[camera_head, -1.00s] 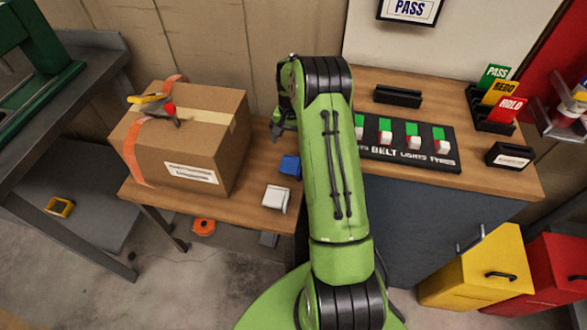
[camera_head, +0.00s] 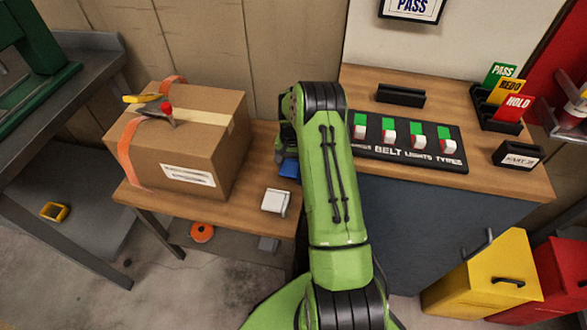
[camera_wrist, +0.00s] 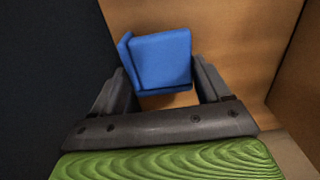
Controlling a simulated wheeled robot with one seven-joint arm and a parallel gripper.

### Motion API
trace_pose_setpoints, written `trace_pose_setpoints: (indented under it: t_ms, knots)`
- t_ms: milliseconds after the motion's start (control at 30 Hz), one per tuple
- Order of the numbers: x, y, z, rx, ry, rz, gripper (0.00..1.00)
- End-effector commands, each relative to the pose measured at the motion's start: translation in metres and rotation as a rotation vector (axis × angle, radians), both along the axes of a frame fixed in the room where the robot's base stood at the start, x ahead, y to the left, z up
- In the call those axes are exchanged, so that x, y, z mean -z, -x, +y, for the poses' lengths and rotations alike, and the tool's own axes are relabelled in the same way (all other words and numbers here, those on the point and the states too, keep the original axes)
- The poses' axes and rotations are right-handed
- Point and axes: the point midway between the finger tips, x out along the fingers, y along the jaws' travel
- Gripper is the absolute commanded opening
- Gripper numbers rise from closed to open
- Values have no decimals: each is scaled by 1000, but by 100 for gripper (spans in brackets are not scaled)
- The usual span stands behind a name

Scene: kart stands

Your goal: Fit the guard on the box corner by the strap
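The cardboard box (camera_head: 205,150) stands on the left of the wooden table, with an orange strap (camera_head: 128,155) around its left part. A tensioner with a red knob (camera_head: 166,107) and a yellow handle sits on top by the strap. A blue guard (camera_head: 289,168) lies on the table right of the box, partly hidden by my arm; it also shows in the wrist view (camera_wrist: 160,60). A white guard (camera_head: 276,201) lies nearer the front edge. My gripper (camera_wrist: 163,80) is open over the blue guard, a finger towards each side; contact cannot be told.
My green arm covers the table's middle. A switch panel (camera_head: 410,140), a black holder (camera_head: 400,95) and a card rack (camera_head: 500,120) stand on the right-hand counter. Yellow (camera_head: 490,275) and red bins stand at the lower right. An orange roll (camera_head: 202,232) lies below the table.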

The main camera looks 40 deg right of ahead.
Motion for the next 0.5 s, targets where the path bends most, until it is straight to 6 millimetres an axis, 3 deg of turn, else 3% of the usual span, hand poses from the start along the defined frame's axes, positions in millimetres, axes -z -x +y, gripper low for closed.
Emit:
trace_pose_setpoints:
  t_ms: [33, 200, 367, 500]
  knots:
    - [0, 0, 0, 0, 0, 0, 66]
    - [0, 0, 0, 0, 0, 0, 42]
    - [-1, 0, 0, 0, 0, 0, 42]
    - [-22, 0, 0, 0, 1, -1, 42]
